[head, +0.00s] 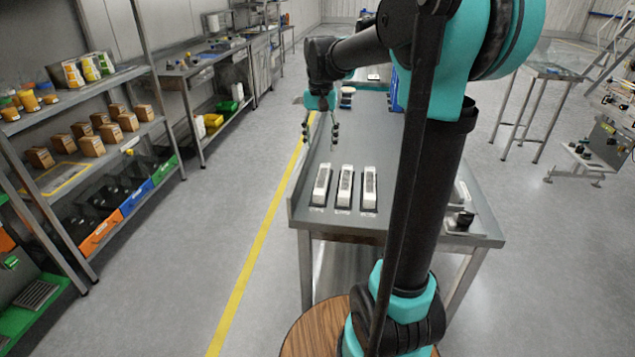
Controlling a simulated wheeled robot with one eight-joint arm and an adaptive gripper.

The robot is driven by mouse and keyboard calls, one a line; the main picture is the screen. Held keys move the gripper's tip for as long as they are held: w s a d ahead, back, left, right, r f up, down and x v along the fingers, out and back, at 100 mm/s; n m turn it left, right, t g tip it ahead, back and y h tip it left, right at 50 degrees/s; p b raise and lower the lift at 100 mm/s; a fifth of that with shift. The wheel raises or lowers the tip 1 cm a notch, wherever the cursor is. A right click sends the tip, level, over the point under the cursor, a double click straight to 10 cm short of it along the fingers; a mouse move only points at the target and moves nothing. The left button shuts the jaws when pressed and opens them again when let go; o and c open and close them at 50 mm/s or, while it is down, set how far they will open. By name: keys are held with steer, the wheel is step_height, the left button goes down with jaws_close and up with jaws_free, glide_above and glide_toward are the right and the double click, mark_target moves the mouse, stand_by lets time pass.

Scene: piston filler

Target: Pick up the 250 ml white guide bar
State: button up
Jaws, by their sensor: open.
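Three white bars stand side by side in dark holders near the front of the grey table (385,222): a left bar (321,185), a middle bar (344,188) and a right bar (369,188). Each has a small label at its front, too small to read, so I cannot tell which one is the 250 ml guide bar. My gripper (321,146) is open and empty, pointing down over the table. In the picture it is above the left and middle bars, apart from them. Its exact height over the table is hard to tell.
A blue item (398,90) and a small round stack (347,97) are farther back. Shelves (85,125) line the left side. The tabletop behind the bars looks clear.

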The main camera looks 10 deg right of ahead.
mark_target(322, 180)
steer(key=f, duration=1.2)
steer(key=shift+s+d+f, duration=0.2)
steer(key=shift+f, duration=0.05)
steer(key=shift+c, duration=0.5)
jaws_close()
